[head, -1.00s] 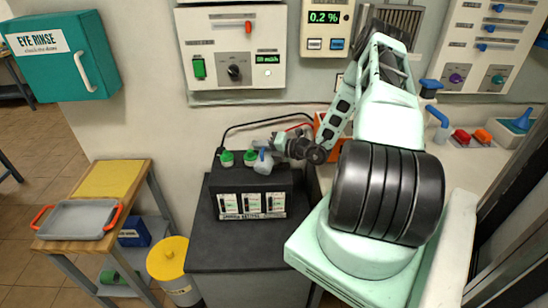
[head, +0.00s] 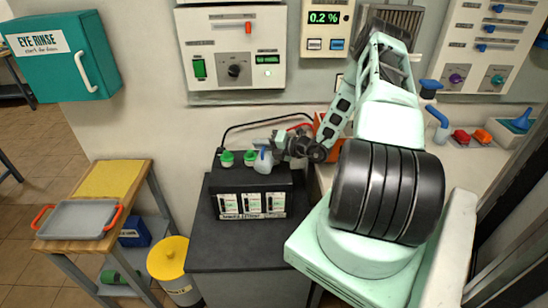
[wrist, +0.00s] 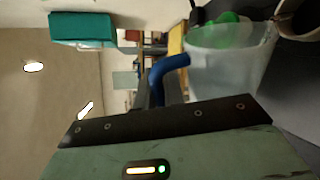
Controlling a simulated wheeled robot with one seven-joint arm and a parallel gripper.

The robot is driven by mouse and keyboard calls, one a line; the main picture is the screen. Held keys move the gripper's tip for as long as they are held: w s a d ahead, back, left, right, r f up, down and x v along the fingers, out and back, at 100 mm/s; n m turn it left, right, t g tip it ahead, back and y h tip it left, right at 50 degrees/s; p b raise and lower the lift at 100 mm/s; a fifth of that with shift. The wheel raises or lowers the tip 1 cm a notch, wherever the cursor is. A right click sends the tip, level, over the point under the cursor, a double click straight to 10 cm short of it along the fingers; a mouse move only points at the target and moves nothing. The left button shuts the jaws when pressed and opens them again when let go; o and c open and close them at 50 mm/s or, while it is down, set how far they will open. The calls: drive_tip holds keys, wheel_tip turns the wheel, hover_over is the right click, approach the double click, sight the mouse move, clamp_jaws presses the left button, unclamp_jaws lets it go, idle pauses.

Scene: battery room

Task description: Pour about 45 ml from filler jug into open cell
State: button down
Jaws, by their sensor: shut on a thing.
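The filler jug (head: 264,161) is translucent and pale with a blue part. My gripper (head: 274,148) is shut on it and holds it over the right end of the black battery (head: 228,203). In the wrist view the jug (wrist: 232,62) is large, with its blue tube (wrist: 168,68) to the left. In the head view the jug looks close to upright. Two green caps (head: 227,159) (head: 250,158) sit on the battery top to its left. The open cell is hidden by the jug and gripper. I cannot make out any flow or the liquid level.
The battery stands on a dark grey cabinet (head: 240,255), whose front top is clear. A yellow-lidded bin (head: 170,250) and a wooden bench with a grey tray (head: 80,220) are at left. Black and red cables run behind the battery. A wall panel (head: 232,45) hangs above.

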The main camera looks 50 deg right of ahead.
sight(263, 153)
drive_tip(key=shift+d+r, duration=0.15)
idle(0.5)
drive_tip(key=shift+s+a+f+n+b, duration=0.2)
drive_tip(key=shift+a+f+n+b, duration=0.3)
drive_tip(key=shift+a+f+b, duration=0.25)
drive_tip(key=shift+s+a+f+n, duration=0.1)
drive_tip(key=shift+a+n, duration=0.1)
drive_tip(key=shift+n, duration=0.3)
drive_tip(key=shift+a+r+n+h, duration=0.2)
drive_tip(key=shift+n+h, duration=0.1)
drive_tip(key=shift+n, duration=0.1)
drive_tip(key=shift+s+a+n+t+h, duration=0.15)
drive_tip(key=shift+a+n+t, duration=0.1)
drive_tip(key=shift+n, duration=0.3)
drive_tip(key=shift+s+a+n+t+h, duration=0.15)
drive_tip(key=shift+n+t, duration=0.1)
drive_tip(key=shift+n, duration=0.3)
